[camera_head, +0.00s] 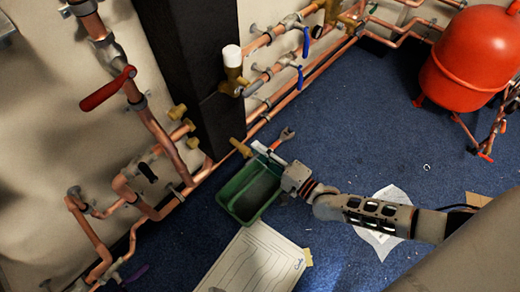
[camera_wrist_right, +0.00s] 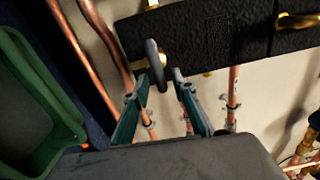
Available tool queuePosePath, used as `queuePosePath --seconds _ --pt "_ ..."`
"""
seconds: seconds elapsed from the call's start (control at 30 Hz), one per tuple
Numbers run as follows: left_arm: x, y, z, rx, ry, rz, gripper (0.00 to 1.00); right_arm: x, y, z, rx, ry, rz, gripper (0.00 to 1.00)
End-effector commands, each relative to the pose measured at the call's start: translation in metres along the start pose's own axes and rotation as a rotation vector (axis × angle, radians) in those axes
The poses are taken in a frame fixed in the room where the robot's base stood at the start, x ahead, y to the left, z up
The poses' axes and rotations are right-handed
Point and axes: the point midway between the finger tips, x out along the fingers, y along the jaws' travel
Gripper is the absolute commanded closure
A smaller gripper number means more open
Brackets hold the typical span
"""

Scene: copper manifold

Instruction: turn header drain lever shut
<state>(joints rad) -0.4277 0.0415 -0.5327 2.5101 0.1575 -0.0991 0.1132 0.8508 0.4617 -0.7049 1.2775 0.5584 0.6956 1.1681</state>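In the head view, my right gripper (camera_head: 263,149) is beside a brass fitting (camera_head: 240,147) at the foot of the black header (camera_head: 200,60). The lever is hard to make out there. My left gripper is out of view.
A green bin (camera_head: 224,192) stands just below my right gripper. A wrench-like tool (camera_head: 285,135) shows close by. Copper pipes (camera_head: 160,135) run along the wall, with a red lever (camera_head: 108,88). A red tank (camera_head: 470,55) stands at right; blue floor (camera_head: 345,125) is open between.

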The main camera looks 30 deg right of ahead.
Motion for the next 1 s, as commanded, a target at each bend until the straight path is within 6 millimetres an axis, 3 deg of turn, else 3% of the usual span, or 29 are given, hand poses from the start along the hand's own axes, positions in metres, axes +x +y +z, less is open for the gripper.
queuePosePath --seconds 0.27,0.73,1.0 --pt "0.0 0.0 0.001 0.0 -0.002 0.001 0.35 -0.006 0.0 -0.001 -0.001 0.001 0.0 0.74" --pt "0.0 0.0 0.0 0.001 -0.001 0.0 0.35 -0.092 0.001 0.0 -0.001 0.0 0.002 0.74" --pt "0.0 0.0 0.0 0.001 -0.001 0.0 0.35 -0.118 0.0 0.0 -0.001 0.0 0.0 0.74"
